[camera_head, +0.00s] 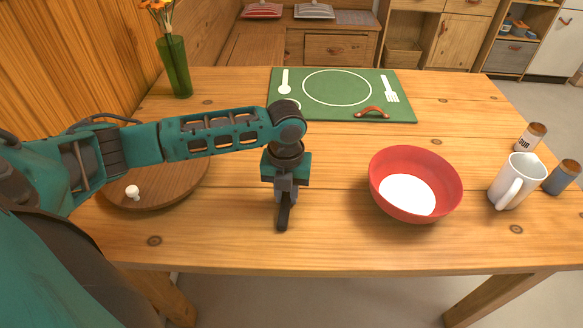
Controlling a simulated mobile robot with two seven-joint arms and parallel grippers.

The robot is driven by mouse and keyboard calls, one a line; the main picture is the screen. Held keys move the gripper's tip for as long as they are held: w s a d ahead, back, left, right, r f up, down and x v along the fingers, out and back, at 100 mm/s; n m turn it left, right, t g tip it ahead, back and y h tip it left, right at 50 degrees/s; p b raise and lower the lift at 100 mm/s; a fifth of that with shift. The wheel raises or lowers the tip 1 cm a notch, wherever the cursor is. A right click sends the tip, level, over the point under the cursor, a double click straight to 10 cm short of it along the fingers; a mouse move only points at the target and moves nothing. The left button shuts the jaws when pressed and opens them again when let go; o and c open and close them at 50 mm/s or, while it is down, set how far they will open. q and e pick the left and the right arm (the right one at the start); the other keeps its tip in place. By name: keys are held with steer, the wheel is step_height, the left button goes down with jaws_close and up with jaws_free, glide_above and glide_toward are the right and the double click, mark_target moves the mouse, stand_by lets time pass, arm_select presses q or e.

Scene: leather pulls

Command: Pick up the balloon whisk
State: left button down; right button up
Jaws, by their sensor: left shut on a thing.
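My left gripper (283,218) points down over the bare table, left of the red bowl (415,185). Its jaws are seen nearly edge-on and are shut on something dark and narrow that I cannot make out. I cannot pick out the balloon whisk anywhere in this view; any part of it at the jaws is hidden or merges with the dark fingers. My right gripper is not in view.
A green placemat (300,108), vase (175,65), white mug (516,182) and two jars (531,137) (562,178) stand around. The front middle is clear.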

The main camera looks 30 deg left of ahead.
arm_select(q)
steer(key=shift+r, duration=0.1)
step_height(320, 180, up, 20)
steer(key=p, duration=0.3)
stand_by(0.5)
